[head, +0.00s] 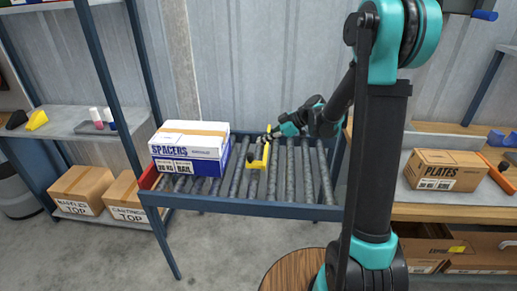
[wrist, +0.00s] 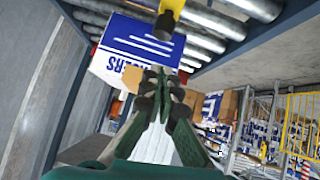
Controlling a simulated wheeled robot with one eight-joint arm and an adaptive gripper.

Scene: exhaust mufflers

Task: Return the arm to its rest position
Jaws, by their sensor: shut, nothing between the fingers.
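My arm (head: 376,150) rises at the right of the head view and bends down to the left over a roller conveyor (head: 300,208). My gripper (head: 268,137) is above the rollers, beside a yellow-handled object (head: 259,158). In the wrist view my gripper (wrist: 160,75) is shut with its fingertips together and nothing held. A blue and white SPACERS box (head: 190,147) sits on the left of the conveyor, and it shows beyond the fingertips in the wrist view (wrist: 125,55). The yellow and black object also shows at the top of the wrist view (wrist: 168,18).
A PLATES box (head: 445,170) stands on the right shelf. A left shelf unit (head: 72,118) holds small items, with cardboard boxes (head: 80,190) below. A round wooden top (head: 292,272) is in front. The conveyor's right half is clear.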

